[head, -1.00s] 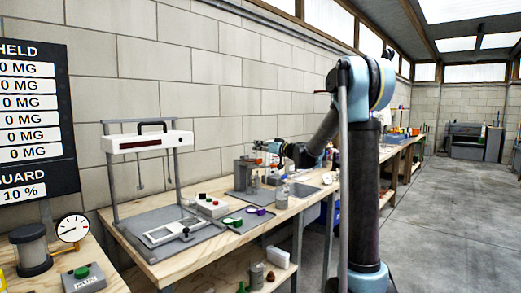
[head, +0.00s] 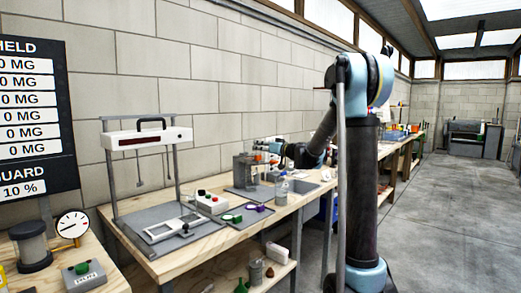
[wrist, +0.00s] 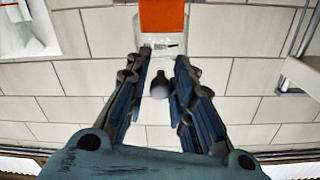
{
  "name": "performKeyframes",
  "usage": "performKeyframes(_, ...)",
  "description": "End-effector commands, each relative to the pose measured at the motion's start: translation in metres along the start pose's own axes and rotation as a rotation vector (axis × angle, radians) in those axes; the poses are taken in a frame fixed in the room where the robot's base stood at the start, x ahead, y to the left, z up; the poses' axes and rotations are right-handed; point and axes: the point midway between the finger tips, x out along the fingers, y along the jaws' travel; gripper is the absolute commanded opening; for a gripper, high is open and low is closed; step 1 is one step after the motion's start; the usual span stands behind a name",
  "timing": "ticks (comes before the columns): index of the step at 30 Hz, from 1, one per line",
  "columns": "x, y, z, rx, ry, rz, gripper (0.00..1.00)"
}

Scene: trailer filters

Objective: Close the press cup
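My gripper (head: 268,150) is at the middle of the bench in the head view, close to a grey press-like stand (head: 245,168). In the wrist view my gripper (wrist: 160,62) has its two fingers apart, with no object clamped between them. An orange block (wrist: 162,15) with a clear, cup-like part (wrist: 160,43) lies just beyond the fingertips. A small grey rounded knob (wrist: 160,85) shows between the fingers, seemingly at a distance. An orange part (head: 275,147) also shows by the gripper in the head view. I cannot tell for sure which part is the press cup or whether it is closed.
A white-topped frame (head: 146,140) stands on the bench at left. A control box (head: 211,202) with buttons, green and purple items and a clear bottle (head: 281,189) stand near the stand. The concrete floor (head: 440,225) at right is clear.

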Motion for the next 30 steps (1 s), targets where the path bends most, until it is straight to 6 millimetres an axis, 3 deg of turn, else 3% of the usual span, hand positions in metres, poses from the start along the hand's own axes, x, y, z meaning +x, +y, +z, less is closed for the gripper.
performKeyframes(14, -0.004, 0.000, -0.001, 0.002, 0.002, -0.001, 0.38)
performKeyframes(30, -0.096, 0.002, 0.000, 0.002, 0.002, 0.003, 0.38)
